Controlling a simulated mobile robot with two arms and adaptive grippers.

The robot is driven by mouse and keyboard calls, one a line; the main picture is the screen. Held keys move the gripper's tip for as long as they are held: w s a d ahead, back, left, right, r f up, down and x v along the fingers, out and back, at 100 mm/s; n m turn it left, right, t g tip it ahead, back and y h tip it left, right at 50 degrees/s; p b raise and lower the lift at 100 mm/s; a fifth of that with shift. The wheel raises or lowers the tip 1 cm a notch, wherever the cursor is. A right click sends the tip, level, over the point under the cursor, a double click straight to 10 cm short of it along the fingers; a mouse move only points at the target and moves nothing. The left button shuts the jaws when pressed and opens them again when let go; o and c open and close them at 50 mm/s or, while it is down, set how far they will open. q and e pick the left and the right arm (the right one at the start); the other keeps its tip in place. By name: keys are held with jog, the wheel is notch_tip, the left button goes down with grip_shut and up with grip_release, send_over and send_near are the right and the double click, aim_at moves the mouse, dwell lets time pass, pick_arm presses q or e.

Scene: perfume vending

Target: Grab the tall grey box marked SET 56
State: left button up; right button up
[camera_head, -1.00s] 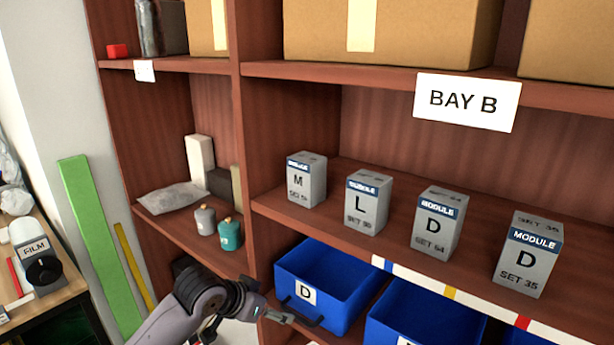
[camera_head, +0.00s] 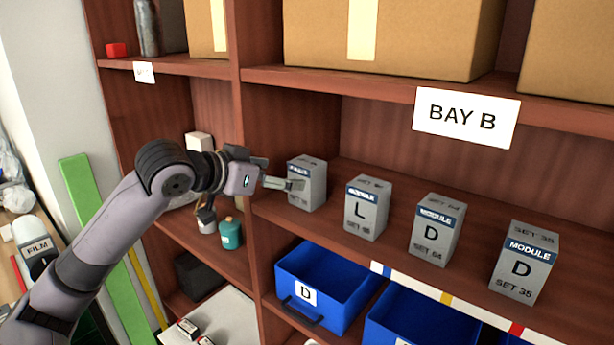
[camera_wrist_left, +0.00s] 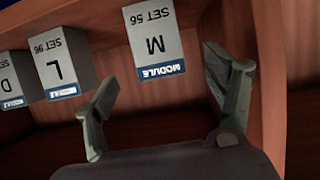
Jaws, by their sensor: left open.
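The grey box marked M and SET 56 (camera_wrist_left: 153,42) shows upside down in the left wrist view, with a blue MODULE band. It stands upright on the shelf as the leftmost of the grey boxes in the head view (camera_head: 312,180), partly covered by a finger. My left gripper (camera_head: 279,173) is open at the box's left front. In the left wrist view my left gripper (camera_wrist_left: 160,80) has its two fingers spread, with the box beyond and between the tips. I cannot tell whether a finger touches it. My right gripper is not in view.
Similar grey boxes marked L (camera_head: 366,208), D SET 64 (camera_head: 436,230) and D SET 35 (camera_head: 525,262) stand to the right. A shelf upright (camera_head: 252,130) is close on the left. Blue bins (camera_head: 330,280) sit below. Open shelf lies behind the boxes.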

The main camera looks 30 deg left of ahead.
aim_at(298, 178)
pick_arm(q)
jog(key=p+x, duration=0.1)
jog(key=x, duration=0.3)
jog(key=shift+w, duration=0.1)
jog(key=shift+w+d+f+p, duration=0.15)
jog(key=shift+w+p, duration=0.4)
jog(key=shift+p, duration=0.05)
jog(key=p+x, duration=0.1)
jog(key=x, duration=0.2)
jog(key=shift+w+d+f+p, duration=0.1)
jog(key=shift+w+f+p, duration=0.05)
jog(key=shift+w+p, duration=0.15)
jog(key=shift+w+f, duration=0.25)
jog(key=shift+w, duration=0.05)
jog(key=shift+s, duration=0.15)
jog(key=shift+c, duration=0.4)
jog(key=shift+c, duration=0.6)
jog(key=shift+r, duration=0.1)
jog(key=c, duration=1.2)
